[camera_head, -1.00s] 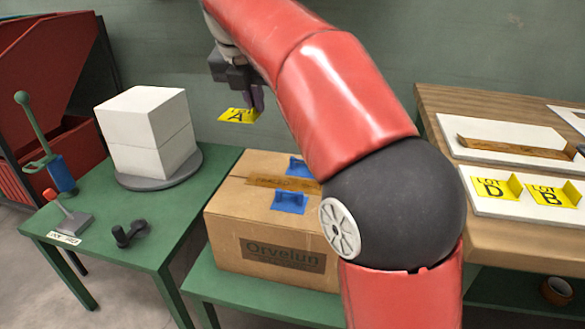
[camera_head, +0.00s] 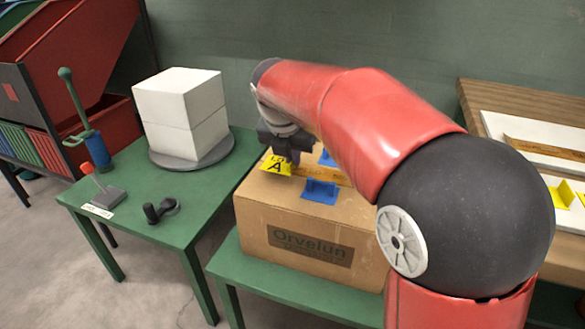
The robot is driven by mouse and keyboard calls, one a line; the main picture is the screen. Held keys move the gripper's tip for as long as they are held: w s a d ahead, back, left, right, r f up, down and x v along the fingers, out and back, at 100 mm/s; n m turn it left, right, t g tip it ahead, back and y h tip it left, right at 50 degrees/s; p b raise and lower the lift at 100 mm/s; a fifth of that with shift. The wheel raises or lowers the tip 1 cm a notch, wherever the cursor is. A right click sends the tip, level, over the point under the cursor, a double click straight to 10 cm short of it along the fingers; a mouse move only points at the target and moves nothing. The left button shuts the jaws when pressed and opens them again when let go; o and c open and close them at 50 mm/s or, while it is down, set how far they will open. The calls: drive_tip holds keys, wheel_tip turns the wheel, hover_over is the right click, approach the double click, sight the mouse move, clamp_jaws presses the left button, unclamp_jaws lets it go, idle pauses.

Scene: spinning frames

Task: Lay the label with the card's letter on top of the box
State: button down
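My gripper (camera_head: 291,160) is shut on a yellow label with the letter A (camera_head: 276,165). It holds the label at the far left part of the top of the cardboard box (camera_head: 285,212). I cannot tell whether the label touches the box. The box stands on a green bench, with "Orvelun" printed on its front. Two blue corner pieces (camera_head: 320,192) and a brown strip sit on its top, partly hidden by my arm. Another yellow label (camera_head: 562,193) shows at the right edge, its letter not readable. No card with a letter can be made out.
A green table (camera_head: 150,235) at left holds a white block stack (camera_head: 182,112) on a grey turntable (camera_head: 193,157), a black handle piece (camera_head: 161,210), a red-handled tool (camera_head: 104,192) and a blue-and-green tool (camera_head: 90,152). A wooden table (camera_head: 500,97) stands at right. My arm hides the middle right.

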sight(293, 168)
wheel_tip(293, 168, down, 3)
drive_tip(key=shift+f, duration=0.15)
drive_tip(key=c, duration=1.6)
unclamp_jaws()
drive_tip(key=v, duration=1.2)
drive_tip(key=s+d+f+m+y, duration=0.1)
drive_tip(key=s+d+f+m, duration=0.2)
drive_tip(key=s+d+m, duration=1.1)
drive_tip(key=shift+s+d+f+m+t+y+p, duration=0.15)
drive_tip(key=shift+s+d+f+m, duration=0.4)
drive_tip(key=shift+s+f+m, duration=1.65)
drive_tip(key=shift+s+d+f+m+t+y+p, duration=0.2)
drive_tip(key=shift+s+d+f+m, duration=0.35)
drive_tip(key=shift+m, duration=3.25)
drive_tip(key=shift+s+d+f+m+t+h+p, duration=0.1)
drive_tip(key=shift+s+d+f+m+t, duration=0.3)
drive_tip(key=shift+s+f+m, duration=1.8)
